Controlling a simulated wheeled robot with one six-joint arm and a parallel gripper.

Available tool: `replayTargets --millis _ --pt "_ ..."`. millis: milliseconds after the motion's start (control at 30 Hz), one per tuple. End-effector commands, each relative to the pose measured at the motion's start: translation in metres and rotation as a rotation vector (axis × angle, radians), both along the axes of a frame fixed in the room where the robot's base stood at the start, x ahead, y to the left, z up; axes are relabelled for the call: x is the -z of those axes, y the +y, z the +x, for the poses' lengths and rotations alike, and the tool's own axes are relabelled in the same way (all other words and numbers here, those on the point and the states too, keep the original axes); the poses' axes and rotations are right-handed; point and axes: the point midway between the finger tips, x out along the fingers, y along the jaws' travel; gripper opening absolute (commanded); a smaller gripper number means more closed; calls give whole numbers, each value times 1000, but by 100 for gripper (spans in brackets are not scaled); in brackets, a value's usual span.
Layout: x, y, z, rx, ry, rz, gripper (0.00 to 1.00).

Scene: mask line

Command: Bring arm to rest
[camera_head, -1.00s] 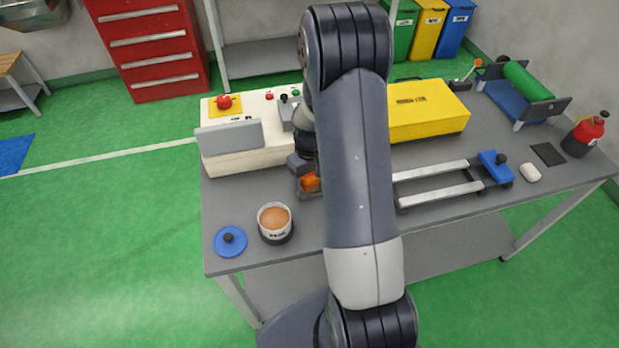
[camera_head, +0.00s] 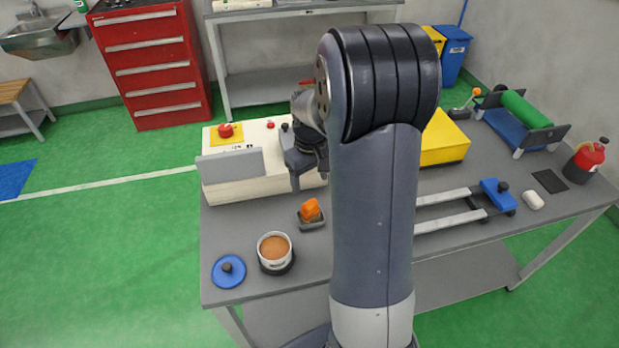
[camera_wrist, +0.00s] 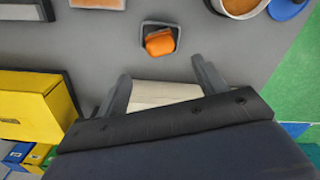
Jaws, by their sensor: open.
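My gripper (camera_head: 306,176) hangs in the air over the left part of the bench, in front of the cream machine. In the wrist view my gripper (camera_wrist: 160,72) has its two fingers apart with nothing between them. An orange block (camera_head: 311,208) lies in a small grey tray (camera_head: 313,225) on the bench, below and apart from the fingers. The orange block (camera_wrist: 160,42) and the tray (camera_wrist: 175,27) also show beyond the fingertips in the wrist view. My upper arm hides the middle of the bench in the head view.
A cream machine (camera_head: 232,185) with a red button stands behind. A pot of brown contents (camera_head: 274,248) and a blue lid (camera_head: 229,271) lie at front left. A yellow box (camera_head: 442,143), a railed fixture (camera_head: 445,222) and a red bottle (camera_head: 586,160) are on the right.

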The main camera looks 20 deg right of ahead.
Motion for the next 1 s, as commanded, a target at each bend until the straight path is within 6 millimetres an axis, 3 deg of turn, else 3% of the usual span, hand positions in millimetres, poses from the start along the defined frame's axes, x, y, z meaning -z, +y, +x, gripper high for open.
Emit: replayTargets --millis 267,900,967,1000 --pt "19 0 0 0 4 1 67" --pt "128 0 -1 0 3 0 67" --pt "131 0 0 0 0 0 67" --pt "123 0 0 0 -1 0 67"
